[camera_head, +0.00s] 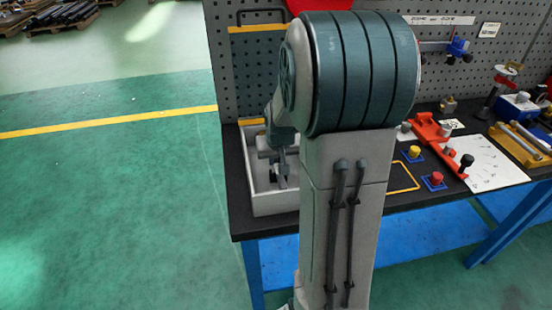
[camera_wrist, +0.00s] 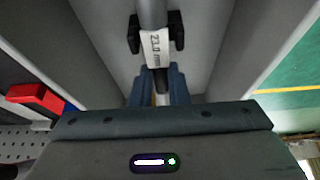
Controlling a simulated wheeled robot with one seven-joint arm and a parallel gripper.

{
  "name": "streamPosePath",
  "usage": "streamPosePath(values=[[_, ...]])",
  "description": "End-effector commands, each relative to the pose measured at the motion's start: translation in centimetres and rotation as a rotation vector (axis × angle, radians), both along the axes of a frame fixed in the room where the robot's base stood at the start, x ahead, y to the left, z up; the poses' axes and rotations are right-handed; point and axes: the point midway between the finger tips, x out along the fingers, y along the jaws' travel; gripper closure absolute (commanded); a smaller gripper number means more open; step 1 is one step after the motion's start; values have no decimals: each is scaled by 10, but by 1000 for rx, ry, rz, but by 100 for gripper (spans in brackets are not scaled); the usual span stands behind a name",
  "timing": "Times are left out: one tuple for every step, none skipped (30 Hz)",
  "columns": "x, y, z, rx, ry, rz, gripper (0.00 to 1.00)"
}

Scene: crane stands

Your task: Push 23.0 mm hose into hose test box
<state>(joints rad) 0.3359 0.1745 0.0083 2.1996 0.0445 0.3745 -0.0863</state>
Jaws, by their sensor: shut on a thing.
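The 23.0 mm hose (camera_wrist: 152,12) is a grey tube with a white label reading "23.0 mm" in the wrist view. My gripper (camera_wrist: 156,32) is shut on it, with a black finger pad on each side. In the head view my gripper (camera_head: 281,165) is low inside the light grey open box (camera_head: 275,203) at the left end of the bench. The box walls (camera_wrist: 98,40) rise on both sides in the wrist view. The hose is hard to make out in the head view, and I cannot tell whether its end touches anything.
My arm hides the middle of the dark bench top (camera_head: 400,199). A grey pegboard (camera_head: 252,70) stands behind. To the right are a red fixture (camera_head: 430,132), a yellow button (camera_head: 414,152), a red button (camera_head: 436,179) and a white dial sheet (camera_head: 492,165). Green floor lies left.

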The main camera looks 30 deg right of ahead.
Motion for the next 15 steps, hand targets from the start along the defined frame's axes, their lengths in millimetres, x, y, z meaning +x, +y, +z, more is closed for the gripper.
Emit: streamPosePath(values=[[2,0,0,0,-1,0,100],[3,-1,0,0,-1,0,100],[4,-1,0,0,0,0,100],[5,-1,0,0,0,0,100],[5,-1,0,0,0,0,100],[7,-2,0,0,0,1,100],[8,-2,0,0,0,0,100],[9,-2,0,0,-1,0,100],[10,-3,0,0,-1,0,100],[11,-3,0,0,-1,0,100],[11,-3,0,-1,-1,1,100],[12,-3,0,-1,-1,1,100],[13,-4,0,0,-1,0,100],[14,-4,0,0,-1,0,100],[15,-4,0,0,-1,0,100]])
